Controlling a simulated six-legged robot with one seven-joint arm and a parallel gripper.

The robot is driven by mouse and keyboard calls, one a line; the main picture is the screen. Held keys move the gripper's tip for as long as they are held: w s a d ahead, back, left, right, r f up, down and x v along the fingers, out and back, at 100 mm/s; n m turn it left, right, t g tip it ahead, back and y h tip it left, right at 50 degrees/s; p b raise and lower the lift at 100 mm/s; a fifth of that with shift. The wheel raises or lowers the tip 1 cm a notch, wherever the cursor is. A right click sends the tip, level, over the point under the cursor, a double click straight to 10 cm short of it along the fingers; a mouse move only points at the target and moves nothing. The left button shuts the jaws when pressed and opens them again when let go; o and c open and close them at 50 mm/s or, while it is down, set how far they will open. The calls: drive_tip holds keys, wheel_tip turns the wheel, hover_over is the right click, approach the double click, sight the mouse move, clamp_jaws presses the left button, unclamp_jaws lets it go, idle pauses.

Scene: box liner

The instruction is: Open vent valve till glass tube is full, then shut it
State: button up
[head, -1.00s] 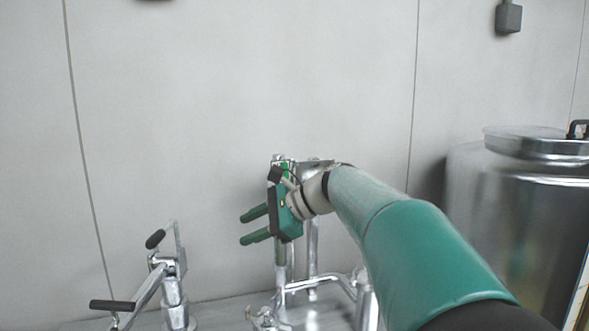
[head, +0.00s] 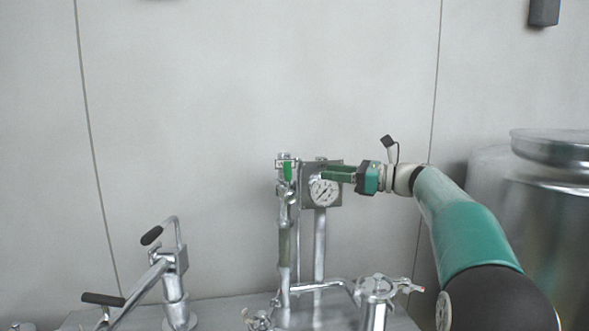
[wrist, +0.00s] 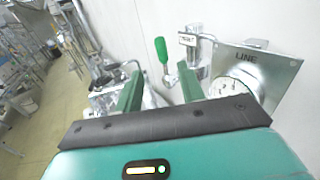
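The vent valve's green handle (head: 288,171) hangs at the top of the upright metal pipe in the head view. In the wrist view the same green handle (wrist: 161,50) stands beyond the gap between my fingers, near a small label. The glass tube (head: 284,243) seems to be the greenish section lower on that pipe; its fill level cannot be made out. My gripper (head: 324,174) is to the right of the handle, fingers pointing left, in front of the gauge plate. Its two green fingers (wrist: 159,75) are apart with nothing between them.
A round gauge (head: 324,192) sits on a metal plate (head: 308,170) right beside the valve. A lever with black grips (head: 152,236) stands at left. A pipe fitting (head: 376,287) is low at right, and a steel tank (head: 535,215) stands further right.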

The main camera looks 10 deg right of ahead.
sight(287, 169)
drive_tip(key=x, duration=1.2)
drive_tip(key=shift+w+a, duration=0.2)
drive_tip(key=shift+a, duration=0.1)
drive_tip(key=shift+f, duration=0.1)
clamp_jaws()
